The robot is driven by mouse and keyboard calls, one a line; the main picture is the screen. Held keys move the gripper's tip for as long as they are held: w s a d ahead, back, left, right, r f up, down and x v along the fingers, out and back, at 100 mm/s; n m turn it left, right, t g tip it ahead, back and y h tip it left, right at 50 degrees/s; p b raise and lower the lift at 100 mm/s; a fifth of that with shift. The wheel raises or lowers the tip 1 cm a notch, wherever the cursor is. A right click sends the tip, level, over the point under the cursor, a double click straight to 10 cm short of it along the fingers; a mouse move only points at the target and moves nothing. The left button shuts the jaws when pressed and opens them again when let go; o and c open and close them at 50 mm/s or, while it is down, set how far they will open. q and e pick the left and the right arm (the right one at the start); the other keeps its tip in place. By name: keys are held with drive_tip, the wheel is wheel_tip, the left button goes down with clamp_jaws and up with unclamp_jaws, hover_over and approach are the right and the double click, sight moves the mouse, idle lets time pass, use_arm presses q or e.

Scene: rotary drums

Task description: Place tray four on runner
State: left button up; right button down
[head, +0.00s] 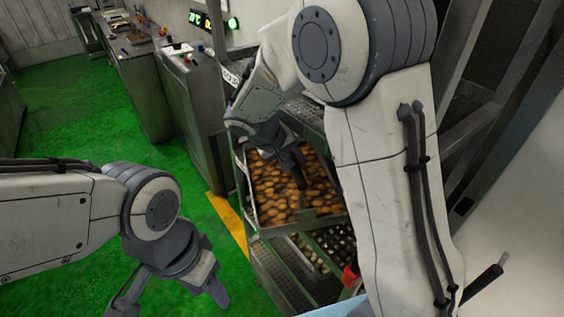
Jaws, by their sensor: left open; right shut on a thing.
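A tray (262,223) full of small brown rounded pieces sits in the upper part of a metal rack in the middle of the head view. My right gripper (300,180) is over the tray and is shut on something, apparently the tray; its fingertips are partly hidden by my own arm. The tray's right side is also hidden by that arm. I cannot tell whether the tray rests on a runner (262,258). My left gripper (172,296) is open and empty above the green floor at lower left.
Another tray with pale and dark pieces (318,253) is lower in the rack. A red knob (350,276) is near the rack's lower right. The green floor (90,120) at left is clear.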

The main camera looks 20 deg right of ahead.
sight(307, 197)
drive_tip(key=shift+w+d+f+p, duration=0.15)
drive_tip(key=shift+f+p, duration=0.4)
drive_tip(key=shift+f, duration=1.1)
drive_tip(key=shift+f, duration=0.15)
drive_tip(key=c, duration=0.7)
unclamp_jaws()
drive_tip(key=shift+o, duration=0.2)
